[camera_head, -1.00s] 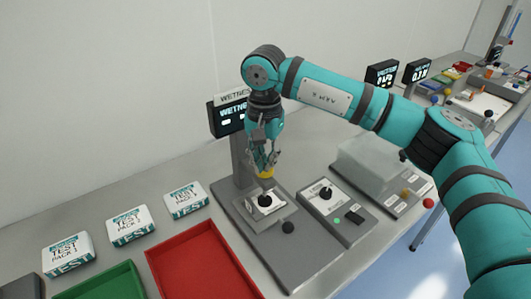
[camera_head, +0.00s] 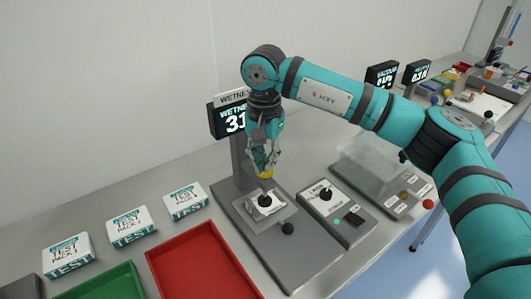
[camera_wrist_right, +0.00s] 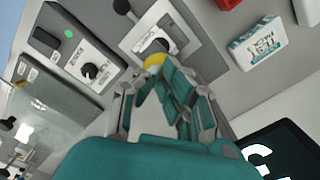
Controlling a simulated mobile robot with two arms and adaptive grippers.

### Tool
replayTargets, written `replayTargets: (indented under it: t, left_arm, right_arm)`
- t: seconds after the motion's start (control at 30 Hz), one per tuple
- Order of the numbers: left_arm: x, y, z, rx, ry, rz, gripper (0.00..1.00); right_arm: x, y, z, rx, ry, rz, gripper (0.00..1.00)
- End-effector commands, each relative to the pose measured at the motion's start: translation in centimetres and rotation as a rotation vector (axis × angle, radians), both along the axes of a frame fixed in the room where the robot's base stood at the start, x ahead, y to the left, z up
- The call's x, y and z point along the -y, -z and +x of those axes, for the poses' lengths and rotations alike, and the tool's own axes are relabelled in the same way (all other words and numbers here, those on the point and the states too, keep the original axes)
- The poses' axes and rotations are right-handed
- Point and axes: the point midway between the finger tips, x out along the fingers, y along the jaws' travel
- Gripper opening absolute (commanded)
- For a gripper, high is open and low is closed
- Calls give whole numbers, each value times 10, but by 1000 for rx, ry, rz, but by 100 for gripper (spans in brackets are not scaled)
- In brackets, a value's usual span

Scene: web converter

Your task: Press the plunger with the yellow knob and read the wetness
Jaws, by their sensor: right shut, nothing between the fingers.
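The yellow knob (camera_head: 266,174) of the plunger sits directly under my right gripper (camera_head: 265,166), whose closed fingertips touch or nearly touch its top. The knob also shows at the fingertips in the right wrist view (camera_wrist_right: 154,62). Below it, the plunger's dark foot is over a white pack (camera_head: 264,206) on the grey tester base (camera_head: 284,262). My left gripper is not in view.
Several test packs stand in a row at left, the nearest to the tester being one pack (camera_head: 185,201). A red tray (camera_head: 200,262) and a green tray (camera_head: 104,285) lie in front. A grey control box (camera_head: 338,213) and a clear-covered device (camera_head: 375,165) stand right of the tester.

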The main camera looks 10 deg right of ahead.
Motion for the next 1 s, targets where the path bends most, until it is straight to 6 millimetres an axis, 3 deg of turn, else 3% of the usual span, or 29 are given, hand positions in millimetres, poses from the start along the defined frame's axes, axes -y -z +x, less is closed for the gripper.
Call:
replayTargets:
  t: [1.0]
  left_arm:
    - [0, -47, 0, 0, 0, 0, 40]
  right_arm:
    - [0, -84, 0, 1, 0, 0, 0]
